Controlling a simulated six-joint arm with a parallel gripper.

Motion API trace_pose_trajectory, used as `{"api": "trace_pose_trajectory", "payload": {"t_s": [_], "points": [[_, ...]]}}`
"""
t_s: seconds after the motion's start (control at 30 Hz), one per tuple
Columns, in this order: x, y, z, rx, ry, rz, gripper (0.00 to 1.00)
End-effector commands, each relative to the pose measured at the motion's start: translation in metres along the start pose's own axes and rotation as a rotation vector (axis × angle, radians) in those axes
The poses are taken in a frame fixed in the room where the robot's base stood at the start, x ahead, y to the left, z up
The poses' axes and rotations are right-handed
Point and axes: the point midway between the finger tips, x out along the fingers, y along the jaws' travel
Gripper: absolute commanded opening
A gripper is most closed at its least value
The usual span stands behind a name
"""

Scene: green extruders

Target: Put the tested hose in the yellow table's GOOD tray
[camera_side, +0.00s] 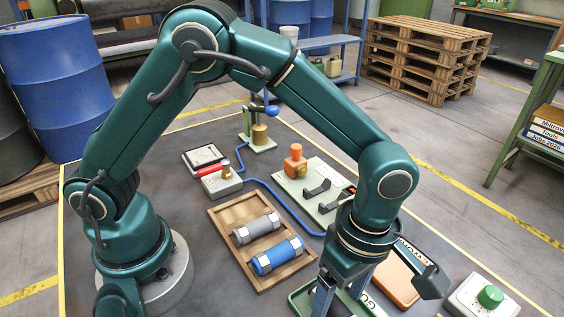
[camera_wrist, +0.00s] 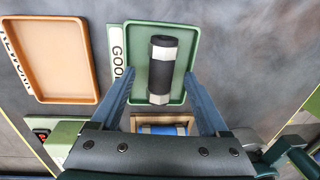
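The hose (camera_wrist: 161,72), black with silver ends, lies lengthwise in the green GOOD tray (camera_wrist: 135,42) in the wrist view. Its near end is close to the tray's near rim. My gripper (camera_wrist: 159,80) is open, with one blue-grey finger on each side of the hose and a gap to it on both sides. In the side view my gripper (camera_side: 341,296) points down over the green tray (camera_side: 299,298) at the bottom edge. My fingers and the frame edge hide most of that tray and the hose there.
An orange REWORK tray (camera_side: 393,284) is beside the green tray. A wooden tray (camera_side: 225,222) holds a grey hose (camera_side: 256,228) and a blue hose (camera_side: 278,256). A pale green fixture (camera_side: 315,207) with black cradles stands behind. A green button box (camera_side: 481,299) is at right.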

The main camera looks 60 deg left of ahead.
Motion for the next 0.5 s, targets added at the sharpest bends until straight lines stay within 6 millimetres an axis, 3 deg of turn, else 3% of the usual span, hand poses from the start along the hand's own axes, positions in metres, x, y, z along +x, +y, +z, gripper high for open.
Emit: {"api": "trace_pose_trajectory", "payload": {"t_s": [0.3, 0.5], "points": [[-0.003, 0.000, 0.000, 0.000, -0.001, 0.001, 0.78], [-0.027, 0.001, 0.001, -0.001, -0.003, 0.004, 0.78]]}}
